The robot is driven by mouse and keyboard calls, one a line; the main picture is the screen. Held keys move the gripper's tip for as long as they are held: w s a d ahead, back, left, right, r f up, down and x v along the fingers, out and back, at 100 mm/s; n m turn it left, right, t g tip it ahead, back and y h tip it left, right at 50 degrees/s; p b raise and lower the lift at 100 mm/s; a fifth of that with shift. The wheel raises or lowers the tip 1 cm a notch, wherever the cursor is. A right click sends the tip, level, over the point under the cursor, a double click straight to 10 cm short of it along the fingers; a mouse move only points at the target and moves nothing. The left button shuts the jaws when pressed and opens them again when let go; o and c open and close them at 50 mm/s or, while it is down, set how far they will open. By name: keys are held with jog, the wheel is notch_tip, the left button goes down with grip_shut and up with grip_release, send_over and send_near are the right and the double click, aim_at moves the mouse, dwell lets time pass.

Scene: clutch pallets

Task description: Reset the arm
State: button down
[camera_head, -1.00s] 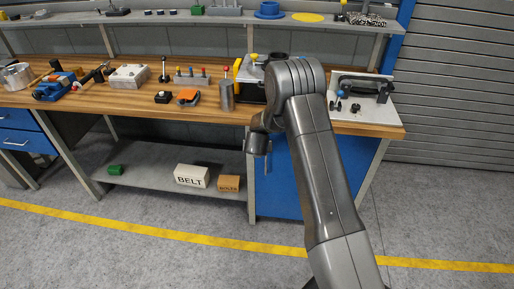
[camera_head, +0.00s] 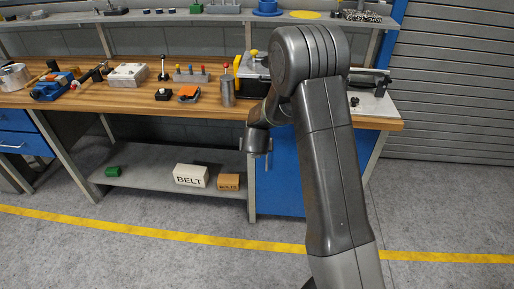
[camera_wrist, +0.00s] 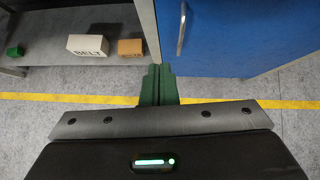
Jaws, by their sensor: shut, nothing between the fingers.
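My gripper (camera_wrist: 158,85) shows in the wrist view as two green fingers side by side, shut with nothing between them. Beyond it in that view are the floor, a yellow floor line and the front of the blue cabinet (camera_wrist: 225,35). In the head view my arm rises in front of the right part of the workbench, bent at the top, with its wrist hanging down before the bench front. My arm hides part of the bench's right end.
The wooden workbench (camera_head: 130,99) carries a blue vise (camera_head: 52,87), a metal cylinder (camera_head: 227,91) and other tools. Its lower shelf (camera_head: 145,176) holds a BELT box (camera_head: 191,175), a brown box (camera_head: 229,182) and a green block (camera_head: 113,172). The floor in front is clear.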

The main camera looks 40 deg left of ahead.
jog(key=shift+s+d+r, duration=0.15)
jog(key=shift+s+r, duration=0.05)
dwell(0.3)
